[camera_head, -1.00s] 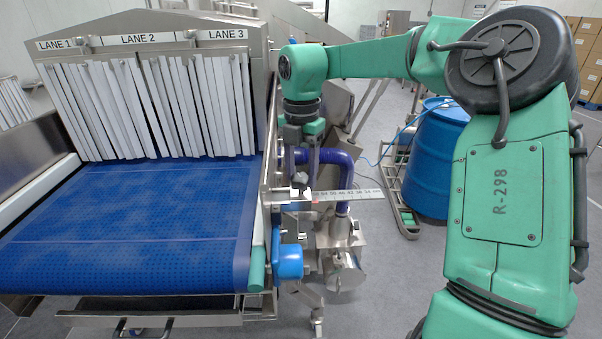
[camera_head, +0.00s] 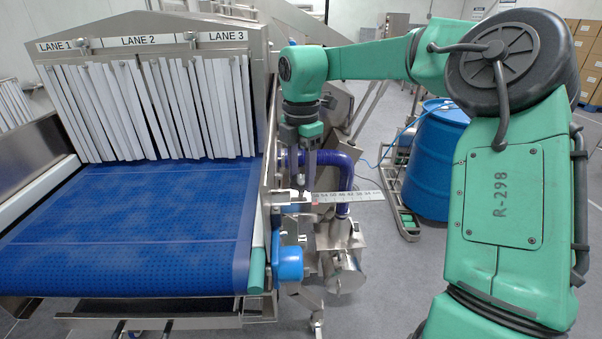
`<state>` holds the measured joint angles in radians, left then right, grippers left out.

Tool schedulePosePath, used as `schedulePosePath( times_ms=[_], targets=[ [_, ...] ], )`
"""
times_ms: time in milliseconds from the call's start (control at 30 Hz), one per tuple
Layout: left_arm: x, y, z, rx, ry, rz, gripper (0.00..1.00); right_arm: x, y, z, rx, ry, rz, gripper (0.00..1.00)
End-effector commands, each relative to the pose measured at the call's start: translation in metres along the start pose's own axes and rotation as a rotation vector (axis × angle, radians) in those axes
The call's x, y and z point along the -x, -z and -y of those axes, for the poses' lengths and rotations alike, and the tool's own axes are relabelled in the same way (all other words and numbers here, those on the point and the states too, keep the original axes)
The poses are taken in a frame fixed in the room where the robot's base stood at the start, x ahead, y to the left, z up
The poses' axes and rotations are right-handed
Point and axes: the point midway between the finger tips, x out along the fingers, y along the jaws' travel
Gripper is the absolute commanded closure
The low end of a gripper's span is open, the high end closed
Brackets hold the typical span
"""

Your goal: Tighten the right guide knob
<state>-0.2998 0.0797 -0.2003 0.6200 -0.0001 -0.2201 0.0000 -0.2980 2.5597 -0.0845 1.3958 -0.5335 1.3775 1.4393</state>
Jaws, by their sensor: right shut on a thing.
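My right gripper (camera_head: 303,187) points down at the right side of the conveyor frame, at the left end of a pale ruler scale (camera_head: 347,197). Its fingers are shut on the small right guide knob, which the fingers mostly hide. A small red mark shows just below the fingertips, by the scale. My left gripper is not in view.
The blue belt (camera_head: 130,226) runs under white strip curtains (camera_head: 150,107) at the left. A blue motor cover (camera_head: 287,264) sits below the gripper. A dark blue hose (camera_head: 345,170) bends close on the right. A blue drum (camera_head: 435,165) stands farther right.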

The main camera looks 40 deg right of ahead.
Motion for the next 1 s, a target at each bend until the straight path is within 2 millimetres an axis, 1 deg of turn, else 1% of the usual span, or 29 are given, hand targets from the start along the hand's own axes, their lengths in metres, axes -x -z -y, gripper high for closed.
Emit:
schedulePosePath(
  times_ms=[100,133,167,200,500,567,633,667,767,833,900,1000],
  targets=[
    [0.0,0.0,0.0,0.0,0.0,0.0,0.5,0.002,-0.001,-0.001,-0.002,-0.007,0.003,1.0],
    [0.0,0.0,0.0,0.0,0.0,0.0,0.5,0.002,-0.001,-0.001,-0.002,-0.007,0.003,0.36],
    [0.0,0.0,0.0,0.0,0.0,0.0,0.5,0.002,-0.001,-0.001,-0.002,-0.007,0.003,0.25],
    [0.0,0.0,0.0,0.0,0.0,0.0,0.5,0.002,-0.001,-0.001,-0.002,-0.006,0.003,0.18],
    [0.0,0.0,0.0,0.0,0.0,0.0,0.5,0.002,0.0,-0.001,0.0,-0.003,0.001,0.18],
    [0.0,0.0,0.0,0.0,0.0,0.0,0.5,0.005,0.0,-0.001,0.0,-0.003,0.001,0.18],
    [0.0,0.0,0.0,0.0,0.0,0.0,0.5,0.013,0.0,-0.001,0.001,-0.005,0.001,0.18],
    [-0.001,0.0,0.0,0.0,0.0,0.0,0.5,0.018,0.0,-0.001,0.0,-0.005,0.001,0.18],
    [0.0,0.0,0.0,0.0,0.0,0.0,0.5,0.042,0.0,-0.002,0.0,-0.008,0.0,0.18],
    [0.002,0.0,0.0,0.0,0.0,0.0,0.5,0.063,-0.001,-0.001,-0.001,-0.008,0.0,0.18],
    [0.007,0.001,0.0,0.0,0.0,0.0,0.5,0.087,-0.001,-0.002,-0.002,-0.008,0.001,0.18],
    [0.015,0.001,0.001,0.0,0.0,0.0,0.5,0.116,-0.001,-0.001,-0.002,-0.007,0.001,0.18]
  ],
)
